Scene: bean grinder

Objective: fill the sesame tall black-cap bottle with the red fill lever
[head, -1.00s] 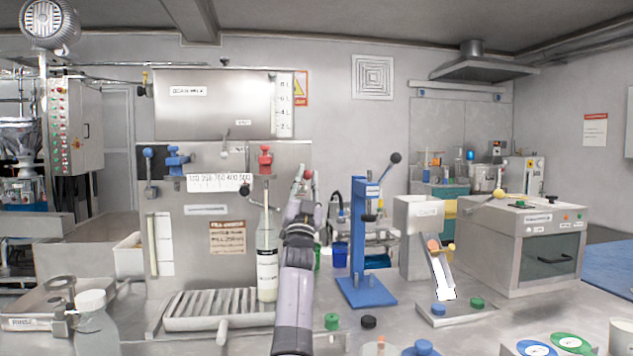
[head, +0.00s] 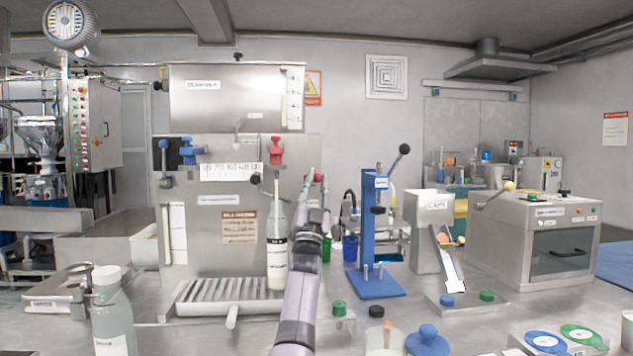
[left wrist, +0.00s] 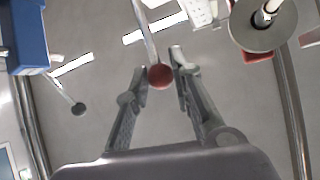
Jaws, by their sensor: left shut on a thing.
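A tall, clear, uncapped bottle (head: 277,262) with a pale label and dark band stands upright at the right end of the slatted drip tray (head: 187,308), under the red valve (head: 276,150). I cannot read its label. My left gripper (head: 314,178) is right of the bottle, raised against the filler panel, its fingers at the red knob of the fill lever (head: 319,177). In the left wrist view the red knob (left wrist: 160,76) sits between the two fingertips (left wrist: 158,78), its rod running up. The gripper is shut on the knob. My right gripper is out of view.
A blue press (head: 367,235) stands right of my arm, close beside it. Further right are a caps chute (head: 430,235) and a steel oven-like box (head: 545,245). Loose caps, including a black one (head: 376,311) and a green one (head: 339,308), lie in front. A capped bottle (head: 112,315) stands front left.

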